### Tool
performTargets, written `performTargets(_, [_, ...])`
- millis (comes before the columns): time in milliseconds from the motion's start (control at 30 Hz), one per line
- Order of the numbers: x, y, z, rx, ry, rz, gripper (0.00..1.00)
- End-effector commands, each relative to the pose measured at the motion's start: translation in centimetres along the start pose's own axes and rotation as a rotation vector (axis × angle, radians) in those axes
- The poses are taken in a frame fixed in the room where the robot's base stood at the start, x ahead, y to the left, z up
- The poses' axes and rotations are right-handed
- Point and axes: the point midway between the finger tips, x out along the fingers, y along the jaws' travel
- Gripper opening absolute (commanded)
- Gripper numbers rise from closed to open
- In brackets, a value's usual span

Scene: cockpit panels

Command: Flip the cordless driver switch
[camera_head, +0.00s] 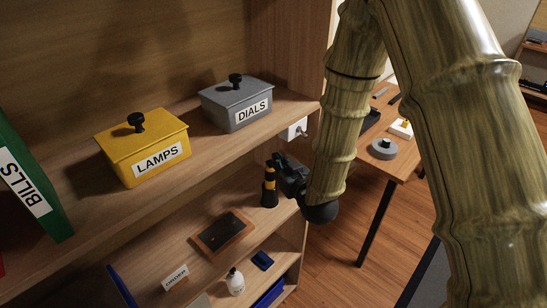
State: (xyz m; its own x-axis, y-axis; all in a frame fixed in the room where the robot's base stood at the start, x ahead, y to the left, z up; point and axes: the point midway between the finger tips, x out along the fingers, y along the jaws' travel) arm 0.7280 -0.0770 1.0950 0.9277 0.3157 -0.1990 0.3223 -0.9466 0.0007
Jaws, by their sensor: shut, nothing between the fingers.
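A small upright black-and-yellow banded object (269,187) stands on the lower shelf; it may be the cordless driver, but I cannot make out a switch on it. My gripper (279,161) is a dark shape just right of and behind its top. It is shut and holds nothing. I cannot tell whether it touches the banded object. A white box with a small knob or lever (297,130) sits at the right end of the upper shelf, above my gripper. Whether it is a switch is unclear.
On the upper shelf are a yellow LAMPS box (143,148), a grey DIALS box (237,102) and a green BILLS binder (32,185). Below are a framed dark panel (222,235), a white bottle (235,282) and an ORDER sign (175,278). A desk (402,160) stands at right.

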Motion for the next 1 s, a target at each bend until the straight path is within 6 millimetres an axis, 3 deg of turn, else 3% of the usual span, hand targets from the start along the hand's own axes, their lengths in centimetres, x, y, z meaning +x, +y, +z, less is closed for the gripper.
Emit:
performTargets(200, [-3.6, 0.0, 0.0, 0.000, 0.000, 0.000, 0.00])
performTargets(400, [-5.3, -0.1, -0.1, -0.001, 0.001, -0.001, 0.00])
performTargets(1000, [-5.7, 0.0, 0.1, 0.000, -0.002, 0.000, 0.00])
